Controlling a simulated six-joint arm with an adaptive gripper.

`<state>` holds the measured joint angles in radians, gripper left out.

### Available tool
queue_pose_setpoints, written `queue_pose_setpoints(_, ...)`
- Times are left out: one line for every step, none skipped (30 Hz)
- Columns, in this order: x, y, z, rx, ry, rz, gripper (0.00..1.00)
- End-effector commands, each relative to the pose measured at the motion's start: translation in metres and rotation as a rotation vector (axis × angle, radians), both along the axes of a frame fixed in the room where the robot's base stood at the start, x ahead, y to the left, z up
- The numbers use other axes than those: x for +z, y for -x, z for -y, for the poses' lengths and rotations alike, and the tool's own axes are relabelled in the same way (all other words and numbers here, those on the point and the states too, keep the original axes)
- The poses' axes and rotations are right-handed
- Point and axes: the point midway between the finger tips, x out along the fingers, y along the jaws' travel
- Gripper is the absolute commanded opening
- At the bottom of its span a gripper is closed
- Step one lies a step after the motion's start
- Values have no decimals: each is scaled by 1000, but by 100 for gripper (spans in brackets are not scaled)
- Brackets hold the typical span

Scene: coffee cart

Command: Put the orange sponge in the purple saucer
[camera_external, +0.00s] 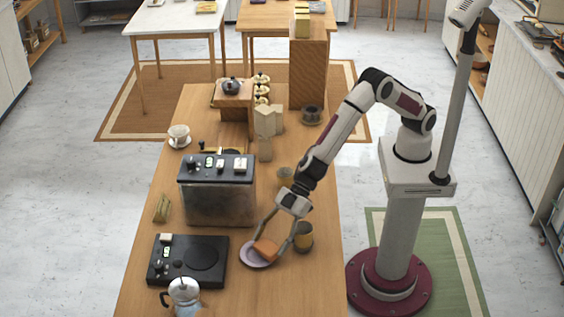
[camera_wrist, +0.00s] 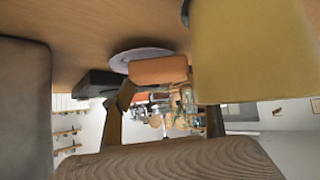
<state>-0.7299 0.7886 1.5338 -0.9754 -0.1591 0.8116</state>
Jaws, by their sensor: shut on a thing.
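The orange sponge (camera_external: 266,249) is between the fingertips of my gripper (camera_external: 268,242), which is shut on it. The sponge is over the purple saucer (camera_external: 252,262), which lies on the wooden table near its front part. I cannot tell whether the sponge touches the saucer. In the wrist view the orange sponge (camera_wrist: 158,70) shows in front of the purple saucer (camera_wrist: 128,55), covering part of it. Part of the saucer is also hidden by the sponge in the external view.
A black hotplate (camera_external: 190,262) and a moka pot (camera_external: 184,292) are to the left. A coffee machine (camera_external: 218,195) stands behind.

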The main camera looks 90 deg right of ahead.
Motion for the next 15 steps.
queue_pose_setpoints(-8,3,2,2,12,-7,41)
queue_pose_setpoints(-8,3,2,2,12,-7,65)
queue_pose_setpoints(-8,3,2,2,13,-8,75)
queue_pose_setpoints(-9,3,2,2,14,-8,78)
queue_pose_setpoints(-9,3,2,2,14,-8,78)
queue_pose_setpoints(-8,3,2,2,13,-8,78)
queue_pose_setpoints(-8,3,2,2,12,-7,78)
queue_pose_setpoints(-7,3,2,2,12,-7,78)
queue_pose_setpoints(-7,2,2,1,12,-6,78)
queue_pose_setpoints(-7,2,2,1,11,-6,78)
queue_pose_setpoints(-6,2,2,1,11,-6,78)
queue_pose_setpoints(-6,2,2,1,10,-5,78)
queue_pose_setpoints(-6,2,2,1,10,-5,78)
queue_pose_setpoints(-6,2,2,1,9,-5,78)
queue_pose_setpoints(-5,2,1,1,9,-5,78)
